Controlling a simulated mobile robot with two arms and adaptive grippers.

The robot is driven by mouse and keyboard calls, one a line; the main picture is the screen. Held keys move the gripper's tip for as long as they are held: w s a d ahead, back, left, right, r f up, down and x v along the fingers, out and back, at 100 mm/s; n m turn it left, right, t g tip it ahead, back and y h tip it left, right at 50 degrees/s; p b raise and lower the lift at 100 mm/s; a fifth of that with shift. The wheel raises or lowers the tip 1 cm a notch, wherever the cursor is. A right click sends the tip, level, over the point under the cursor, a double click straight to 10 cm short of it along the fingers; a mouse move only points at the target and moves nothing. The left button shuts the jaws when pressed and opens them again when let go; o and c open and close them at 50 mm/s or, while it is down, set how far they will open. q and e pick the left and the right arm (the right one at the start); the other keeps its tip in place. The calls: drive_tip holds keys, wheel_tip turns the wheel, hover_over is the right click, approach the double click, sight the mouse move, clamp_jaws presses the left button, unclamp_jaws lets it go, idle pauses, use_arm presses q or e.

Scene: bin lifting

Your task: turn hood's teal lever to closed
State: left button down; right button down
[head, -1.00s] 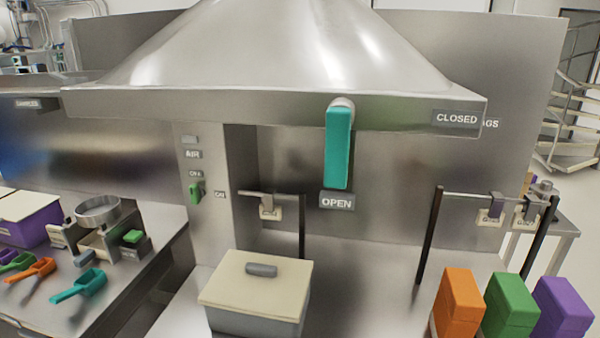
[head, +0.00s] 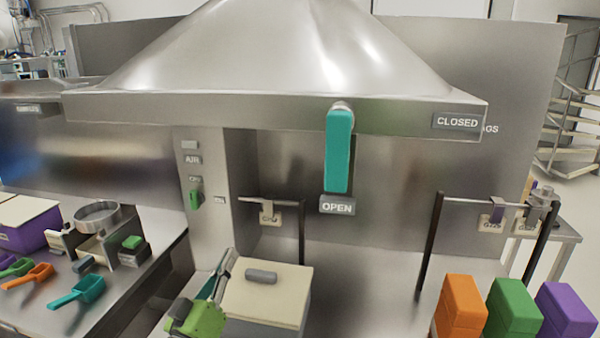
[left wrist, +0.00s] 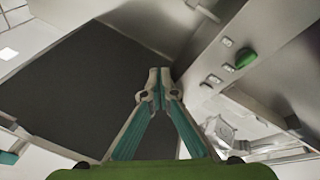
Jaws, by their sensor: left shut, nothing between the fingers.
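The teal lever (head: 339,150) hangs straight down from its pivot on the hood's front edge (head: 250,108). Its lower end is just above the OPEN label (head: 337,205). The CLOSED label (head: 457,122) is to the right on the hood's edge. My left gripper (head: 226,264) shows at the bottom of the head view, left of the lidded bin and well below the lever. In the left wrist view its fingertips (left wrist: 159,78) meet, shut with nothing between them. My right gripper is in neither view.
A grey bin with a cream lid (head: 262,296) stands below the lever. Orange, green and purple boxes (head: 515,308) stand at the lower right, near a rail on dark posts (head: 428,245). A green switch (head: 195,199) is on the panel at left. The space around the lever is clear.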

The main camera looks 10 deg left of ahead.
use_arm(q)
drive_tip(key=s+d+r+m+h, duration=0.1)
drive_tip(key=s+r+m+h, duration=0.15)
drive_tip(key=r+h, duration=0.25)
drive_tip(key=s+d+r+m+g+h, duration=0.1)
drive_tip(key=r+m+h, duration=0.2)
drive_tip(key=r+h, duration=0.2)
drive_tip(key=s+d+r+m+h, duration=0.1)
drive_tip(key=d+r+m+h, duration=0.1)
drive_tip(key=r+h, duration=0.3)
drive_tip(key=s+d+r+m+g+h, duration=0.1)
drive_tip(key=s+r+m+g+h, duration=0.1)
drive_tip(key=s+m+g+h, duration=0.2)
drive_tip(key=s+d+r+m+g+h, duration=0.1)
drive_tip(key=s+r+m+g+h, duration=0.2)
drive_tip(key=m+g, duration=0.8)
drive_tip(key=s+g+h, duration=0.1)
drive_tip(key=s+g, duration=0.1)
drive_tip(key=g, duration=0.5)
drive_tip(key=shift+s+g, duration=0.2)
drive_tip(key=shift+g, duration=0.1)
drive_tip(key=shift+r, duration=0.15)
drive_tip(key=p, duration=0.6)
approach(326, 152)
wheel_tip(326, 152, up, 4)
drive_tip(key=w, duration=0.1)
drive_tip(key=shift+d+p, duration=0.45)
drive_tip(key=shift+d, duration=1.65)
drive_tip(key=shift+f, duration=0.25)
